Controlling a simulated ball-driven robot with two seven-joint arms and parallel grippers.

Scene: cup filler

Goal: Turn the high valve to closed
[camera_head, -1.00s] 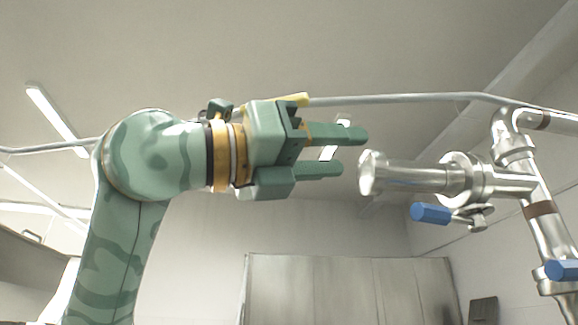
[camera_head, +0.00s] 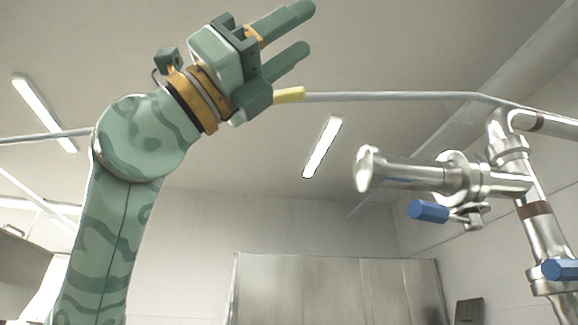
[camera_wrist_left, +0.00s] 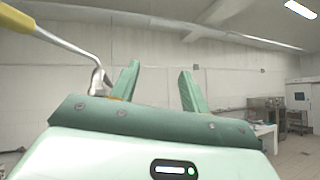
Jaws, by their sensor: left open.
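Two blue valve handles show on the steel pipework at the right of the head view. The upper blue handle (camera_head: 429,212) sticks out to the left under a horizontal steel pipe stub (camera_head: 405,174). The lower blue handle (camera_head: 560,270) is at the right edge, partly cut off. My left gripper (camera_head: 300,30) is open and empty, up and to the left of the upper handle and well apart from it. Its fingers point up and right. In the left wrist view, the open fingers (camera_wrist_left: 160,70) have nothing between them. My right gripper is not in view.
A yellow-handled metal rod (camera_wrist_left: 60,38) shows at upper left in the wrist view. A steel cabinet (camera_head: 330,290) stands below. Space between gripper and pipe stub is free.

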